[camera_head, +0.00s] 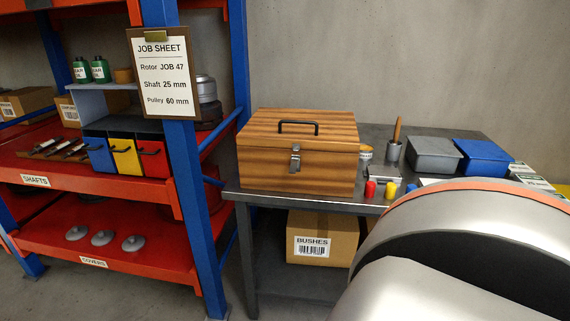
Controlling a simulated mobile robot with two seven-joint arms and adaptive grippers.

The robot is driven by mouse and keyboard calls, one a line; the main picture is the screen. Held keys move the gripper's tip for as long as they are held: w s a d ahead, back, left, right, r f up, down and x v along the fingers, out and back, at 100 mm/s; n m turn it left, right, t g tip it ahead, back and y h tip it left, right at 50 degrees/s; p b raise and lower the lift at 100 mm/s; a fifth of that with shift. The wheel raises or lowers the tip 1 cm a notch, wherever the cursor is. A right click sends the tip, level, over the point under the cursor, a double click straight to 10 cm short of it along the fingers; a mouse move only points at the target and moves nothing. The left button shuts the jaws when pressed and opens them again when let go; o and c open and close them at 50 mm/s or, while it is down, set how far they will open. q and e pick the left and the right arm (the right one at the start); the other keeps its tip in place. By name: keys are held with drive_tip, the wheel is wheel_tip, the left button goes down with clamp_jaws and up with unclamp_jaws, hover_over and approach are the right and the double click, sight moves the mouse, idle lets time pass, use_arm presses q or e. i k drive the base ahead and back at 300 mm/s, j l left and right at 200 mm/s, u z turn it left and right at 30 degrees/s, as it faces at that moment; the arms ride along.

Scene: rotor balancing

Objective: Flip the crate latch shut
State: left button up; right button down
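The wooden crate (259,167) stands on the left end of the grey metal table, its striped lid (270,121) down and a black handle on top. A small metal latch (295,159) sits at the middle of the crate's front, at the seam between lid and body. Its lever hangs down and looks tilted a little off the front; I cannot tell whether it is fastened. Neither of my grippers is in view. A large link of my own arm fills the lower right and hides part of the table.
A red and blue shelf (182,155) with a job sheet (163,75) stands left.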

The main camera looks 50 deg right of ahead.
sight(293, 164)
drive_tip(key=z, duration=1.7)
